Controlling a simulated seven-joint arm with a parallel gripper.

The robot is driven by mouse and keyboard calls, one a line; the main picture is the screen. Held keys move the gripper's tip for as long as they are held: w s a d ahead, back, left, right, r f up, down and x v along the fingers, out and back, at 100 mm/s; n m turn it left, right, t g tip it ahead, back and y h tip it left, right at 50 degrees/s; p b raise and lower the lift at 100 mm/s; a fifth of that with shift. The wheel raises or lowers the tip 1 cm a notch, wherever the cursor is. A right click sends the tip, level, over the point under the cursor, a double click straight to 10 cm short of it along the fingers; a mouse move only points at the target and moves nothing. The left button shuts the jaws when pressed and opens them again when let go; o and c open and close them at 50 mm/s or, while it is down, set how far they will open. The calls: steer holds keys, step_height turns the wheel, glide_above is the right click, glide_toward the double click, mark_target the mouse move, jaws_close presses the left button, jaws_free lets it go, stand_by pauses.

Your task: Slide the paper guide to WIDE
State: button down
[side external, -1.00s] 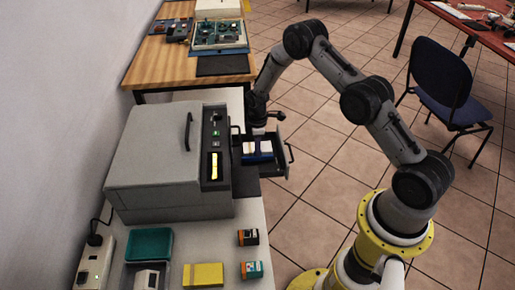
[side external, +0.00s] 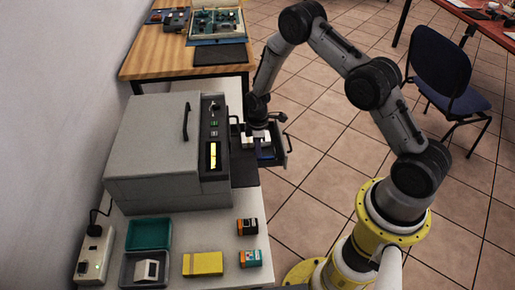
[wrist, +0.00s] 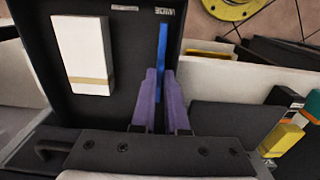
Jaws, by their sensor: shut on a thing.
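The paper guide (wrist: 162,42) is a thin upright blue strip in the dark open tray (wrist: 125,75). In the wrist view my gripper (wrist: 160,74) has its two purple fingers closed on it, one on each side. The far end of the guide lies just below the white WIDE label (wrist: 166,12). A second, unreadable label (wrist: 125,8) is to its left. A white paper stack (wrist: 84,52) with a tan band lies left of the guide, with a gap between. In the side view my gripper (side external: 257,128) reaches down into the tray, hiding part of its contents.
The tray sticks out of a grey machine (side external: 155,150) with a dark control panel (side external: 213,145). A teal tray (side external: 149,234), a yellow box (side external: 203,263) and small cartridges (side external: 248,227) lie on the near table.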

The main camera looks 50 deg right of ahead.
steer(key=c, duration=0.9)
jaws_free()
steer(key=shift+s, duration=0.15)
steer(key=shift+r, duration=0.1)
step_height(320, 180, up, 14)
steer(key=shift+f, duration=0.15)
steer(key=shift+a, duration=0.1)
